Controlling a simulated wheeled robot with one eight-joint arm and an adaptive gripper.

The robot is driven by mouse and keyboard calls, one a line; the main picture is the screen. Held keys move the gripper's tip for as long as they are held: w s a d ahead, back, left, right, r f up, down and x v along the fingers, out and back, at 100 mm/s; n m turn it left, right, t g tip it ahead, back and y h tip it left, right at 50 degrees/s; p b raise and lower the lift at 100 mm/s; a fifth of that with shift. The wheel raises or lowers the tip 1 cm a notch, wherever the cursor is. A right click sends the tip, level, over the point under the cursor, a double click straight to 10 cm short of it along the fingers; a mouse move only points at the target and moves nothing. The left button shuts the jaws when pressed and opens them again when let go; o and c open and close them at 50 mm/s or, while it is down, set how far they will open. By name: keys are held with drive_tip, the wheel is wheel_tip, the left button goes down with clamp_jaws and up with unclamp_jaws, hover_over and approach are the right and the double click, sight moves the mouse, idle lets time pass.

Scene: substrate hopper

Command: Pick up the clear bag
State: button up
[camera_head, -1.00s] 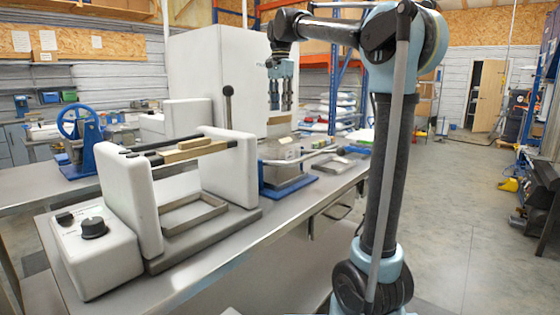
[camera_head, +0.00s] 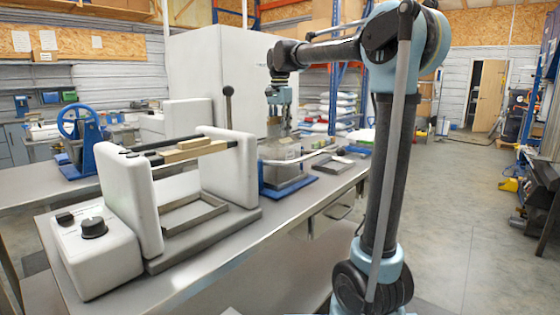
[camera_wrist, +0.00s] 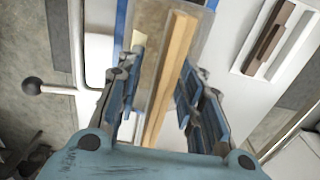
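The clear bag shows in the head view as a see-through, greyish shape (camera_head: 284,150) above a blue-based stand on the bench. In the wrist view a see-through sheet (camera_wrist: 147,42) with a pale wooden strip (camera_wrist: 176,58) along it lies between my fingers. My gripper (camera_head: 280,120) points down from above at the stand. In the wrist view my gripper (camera_wrist: 160,100) has its blue fingers apart, one set on each side of the strip, with a gap to it. My fingers partly hide the bag, and its lower end is hard to make out.
A white-sided machine (camera_head: 195,190) with a wooden bar and metal frame stands left on the bench (camera_head: 235,250). A black-knobbed lever (camera_head: 228,105) rises near the stand. A tall white cabinet (camera_head: 205,70) is behind. The floor at right is mostly clear.

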clamp_jaws()
drive_tip(key=shift+r, duration=0.1)
